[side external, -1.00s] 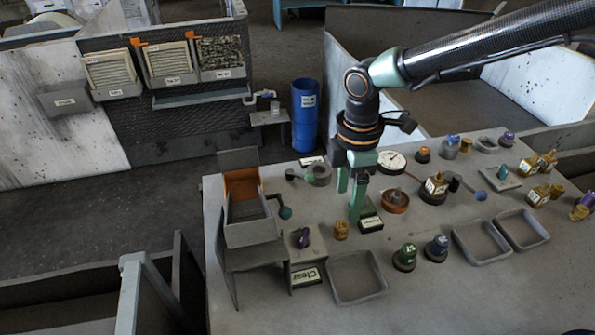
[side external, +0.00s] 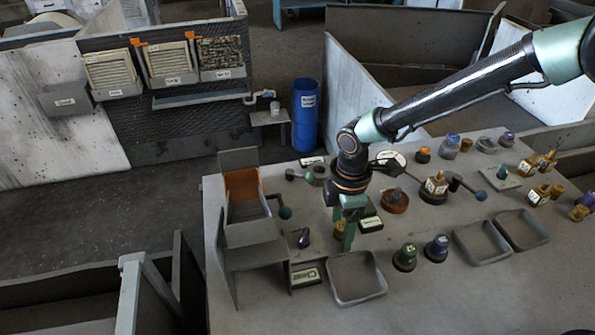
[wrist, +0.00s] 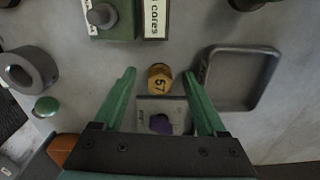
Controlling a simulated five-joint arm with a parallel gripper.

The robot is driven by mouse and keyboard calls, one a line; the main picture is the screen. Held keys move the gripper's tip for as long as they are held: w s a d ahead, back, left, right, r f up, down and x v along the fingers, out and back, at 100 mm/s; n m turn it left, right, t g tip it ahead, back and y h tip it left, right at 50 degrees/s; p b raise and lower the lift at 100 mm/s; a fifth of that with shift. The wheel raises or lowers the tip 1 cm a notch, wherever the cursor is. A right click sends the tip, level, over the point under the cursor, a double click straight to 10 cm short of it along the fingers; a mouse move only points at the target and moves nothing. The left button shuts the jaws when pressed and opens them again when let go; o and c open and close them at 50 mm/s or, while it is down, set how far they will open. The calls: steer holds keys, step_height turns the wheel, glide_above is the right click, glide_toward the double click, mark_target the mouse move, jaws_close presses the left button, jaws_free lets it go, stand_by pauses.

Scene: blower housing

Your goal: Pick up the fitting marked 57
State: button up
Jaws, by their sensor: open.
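The fitting marked 57 (wrist: 158,79) is a small brass-coloured piece standing on the grey bench, its number showing in the wrist view. In the side view the fitting (side external: 338,234) is partly hidden behind a finger. My gripper (wrist: 159,74) is open, with its green fingers on either side of the fitting in the wrist picture and gaps on both sides. In the side view my gripper (side external: 342,231) points down close over the fitting. I cannot tell the exact height of the fingertips. Nothing is held.
A purple piece (wrist: 160,123) sits on a grey block beside the fitting. An empty grey tray (side external: 356,277) lies on the other side. A label block (side external: 370,224), a green ball knob (side external: 285,213) and a grey ring (wrist: 29,72) are near. Green (side external: 405,256) and blue (side external: 437,247) fittings stand to the right.

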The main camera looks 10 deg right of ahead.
jaws_close()
steer(key=shift+r, duration=0.1)
